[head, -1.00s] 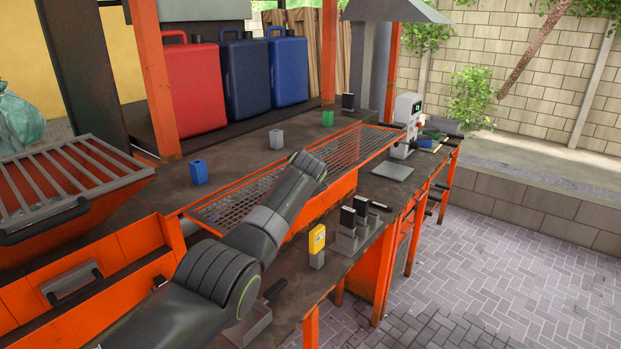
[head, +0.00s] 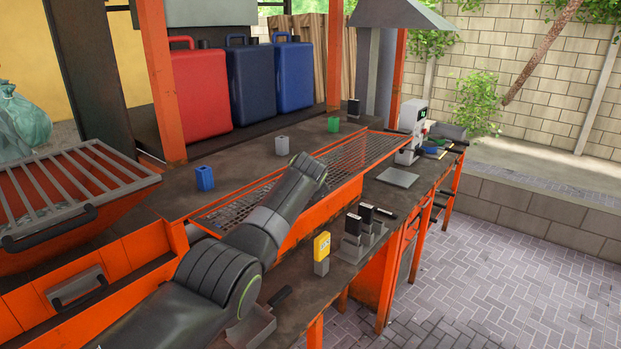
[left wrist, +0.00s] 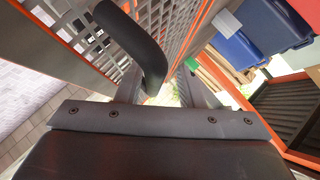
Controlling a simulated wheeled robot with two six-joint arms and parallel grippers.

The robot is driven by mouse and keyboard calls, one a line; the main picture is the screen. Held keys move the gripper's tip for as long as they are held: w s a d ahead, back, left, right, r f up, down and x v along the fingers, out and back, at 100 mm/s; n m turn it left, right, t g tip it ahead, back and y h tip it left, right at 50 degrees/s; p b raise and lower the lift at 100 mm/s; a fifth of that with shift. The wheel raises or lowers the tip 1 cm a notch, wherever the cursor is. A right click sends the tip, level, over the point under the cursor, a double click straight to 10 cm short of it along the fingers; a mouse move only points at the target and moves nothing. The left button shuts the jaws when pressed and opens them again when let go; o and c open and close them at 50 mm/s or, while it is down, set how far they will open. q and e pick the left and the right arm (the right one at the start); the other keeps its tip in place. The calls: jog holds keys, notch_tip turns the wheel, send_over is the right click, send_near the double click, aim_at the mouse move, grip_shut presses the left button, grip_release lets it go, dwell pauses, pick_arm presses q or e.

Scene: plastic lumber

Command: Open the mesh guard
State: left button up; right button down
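The mesh guard (head: 365,152) is a long grey mesh in an orange frame. It lies along the workbench in the head view, sloping slightly. My left arm reaches over its middle, and its end hides part of the mesh. The left gripper is hidden in the head view. In the left wrist view the gripper (left wrist: 163,88) shows two fingers apart. A dark curved handle (left wrist: 150,50) lies just ahead of the fingers, near the left one, beside the mesh (left wrist: 88,42). I cannot tell whether they touch. My right gripper is not in view.
Blue (head: 205,179), grey (head: 282,146) and green (head: 333,124) small blocks stand behind the guard. A yellow device (head: 321,247) and a black-topped holder (head: 360,232) stand in front. A white machine (head: 412,125) is at the far end. A barred orange hopper (head: 75,190) is left.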

pick_arm(q)
jog(key=shift+s+d, duration=0.1)
jog(key=shift+s+d+r, duration=0.1)
jog(key=shift+s+d, duration=0.1)
jog(key=shift+v, duration=1.05)
jog(key=b+v, duration=0.5)
jog(key=v, duration=0.9)
jog(key=shift+s+a+r+b, duration=0.2)
jog(key=shift+s+a+b, duration=0.1)
jog(key=shift+b, duration=0.1)
